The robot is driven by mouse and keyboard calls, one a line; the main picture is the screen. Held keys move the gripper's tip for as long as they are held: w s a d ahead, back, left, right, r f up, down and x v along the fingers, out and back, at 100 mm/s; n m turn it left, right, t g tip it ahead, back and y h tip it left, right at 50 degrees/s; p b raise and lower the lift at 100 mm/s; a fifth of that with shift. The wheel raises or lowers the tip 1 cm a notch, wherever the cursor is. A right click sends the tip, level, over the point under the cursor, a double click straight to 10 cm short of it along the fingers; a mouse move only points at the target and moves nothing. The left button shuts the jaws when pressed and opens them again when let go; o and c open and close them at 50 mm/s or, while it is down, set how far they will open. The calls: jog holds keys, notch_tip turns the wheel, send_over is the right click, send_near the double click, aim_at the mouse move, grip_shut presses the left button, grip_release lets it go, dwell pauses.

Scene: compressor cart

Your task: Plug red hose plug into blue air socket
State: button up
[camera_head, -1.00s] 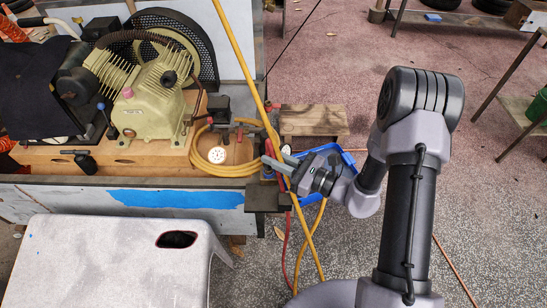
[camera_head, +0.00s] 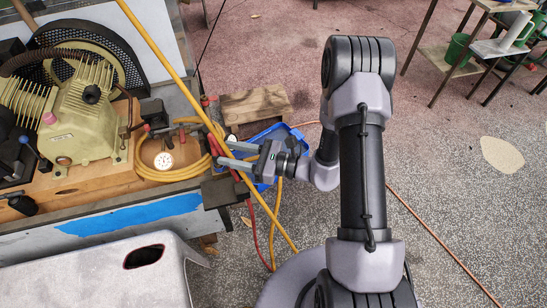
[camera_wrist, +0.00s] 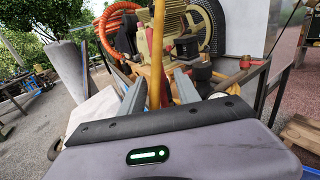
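My gripper (camera_head: 216,151) is at the right end of the compressor cart; it also shows in the wrist view (camera_wrist: 159,76). Its two grey fingers are apart. The long yellow pole or hose (camera_head: 168,70) passes across the space at the fingers; I cannot tell whether it touches them. A red part (camera_head: 215,146), perhaps the red hose plug, shows by the fingertips, partly covered by them. A red hose (camera_head: 256,235) hangs below the cart's corner. I cannot make out the blue air socket for certain in either view.
The cream compressor (camera_head: 78,125) stands on the cart, with a coiled yellow hose (camera_head: 150,172) and a white gauge (camera_head: 164,161) beside it. A blue crate (camera_head: 284,130) and a wooden pallet (camera_head: 255,103) lie behind my gripper. A grey bench (camera_head: 80,285) is at front left. Floor at right is mostly clear.

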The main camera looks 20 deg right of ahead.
jog(key=p+v, duration=0.2)
jog(key=v, duration=1.2)
jog(key=shift+p, duration=0.35)
jog(key=shift+d+r, duration=0.1)
jog(key=shift+d, duration=0.05)
jog(key=shift+c, duration=0.5)
